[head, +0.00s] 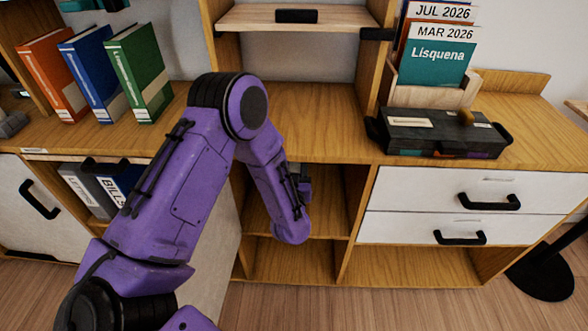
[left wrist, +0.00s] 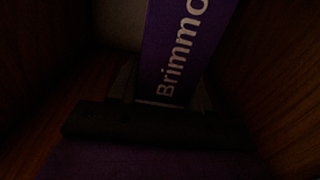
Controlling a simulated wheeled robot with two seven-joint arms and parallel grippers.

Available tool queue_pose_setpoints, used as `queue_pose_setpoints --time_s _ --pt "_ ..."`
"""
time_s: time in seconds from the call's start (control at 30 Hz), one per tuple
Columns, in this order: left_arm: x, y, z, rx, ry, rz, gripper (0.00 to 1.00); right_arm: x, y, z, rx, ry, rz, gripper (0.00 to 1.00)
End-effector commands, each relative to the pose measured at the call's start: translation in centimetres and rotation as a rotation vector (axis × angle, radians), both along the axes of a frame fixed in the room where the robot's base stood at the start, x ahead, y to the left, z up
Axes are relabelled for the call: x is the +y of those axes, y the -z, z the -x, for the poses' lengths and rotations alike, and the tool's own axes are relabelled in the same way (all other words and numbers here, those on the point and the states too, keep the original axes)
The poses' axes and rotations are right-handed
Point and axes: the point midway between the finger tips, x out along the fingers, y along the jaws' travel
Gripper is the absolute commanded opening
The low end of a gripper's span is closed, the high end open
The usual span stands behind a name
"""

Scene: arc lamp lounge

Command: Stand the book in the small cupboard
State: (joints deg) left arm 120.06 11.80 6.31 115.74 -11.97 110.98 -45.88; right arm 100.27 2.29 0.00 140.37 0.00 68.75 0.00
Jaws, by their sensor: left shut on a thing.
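My left arm reaches down into the open middle cupboard (head: 325,255), whose wooden shelf and walls show around it. My left gripper (head: 299,182) is inside the compartment, mostly hidden behind the arm. In the left wrist view my left gripper (left wrist: 165,100) is shut on a dark purple book (left wrist: 178,40) with "Brimmo" lettering on its spine. The book looks slightly tilted in that dark picture, between wooden walls. Whether its bottom touches the shelf cannot be told. My right gripper is not in view.
Red, blue and green books (head: 105,75) stand on the counter at left. A dark toolbox (head: 440,135) and a file holder (head: 430,90) stand at right above white drawers (head: 480,190). A white door panel (head: 212,255) stands left of the opening. Binders (head: 100,190) fill the left compartment.

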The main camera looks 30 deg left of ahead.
Motion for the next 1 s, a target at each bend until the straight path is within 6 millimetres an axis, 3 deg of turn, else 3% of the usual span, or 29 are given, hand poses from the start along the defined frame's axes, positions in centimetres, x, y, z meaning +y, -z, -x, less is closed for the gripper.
queue_pose_setpoints --time_s 0.3,0.33,0.4,0.77,1.0 --pt "0.0 0.1 -0.1 -0.004 0.000 0.000 0.00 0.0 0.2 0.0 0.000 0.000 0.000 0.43" --pt "0.0 0.2 0.0 -0.001 0.000 -0.001 0.55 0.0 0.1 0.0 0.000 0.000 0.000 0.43" --pt "0.0 0.1 0.0 -0.001 0.000 0.000 0.74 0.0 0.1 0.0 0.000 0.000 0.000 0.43" --pt "-0.4 0.0 0.4 0.001 0.002 0.000 0.74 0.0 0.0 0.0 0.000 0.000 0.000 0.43" --pt "-3.4 0.0 5.2 0.002 0.007 -0.002 0.74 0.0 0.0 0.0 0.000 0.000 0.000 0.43"
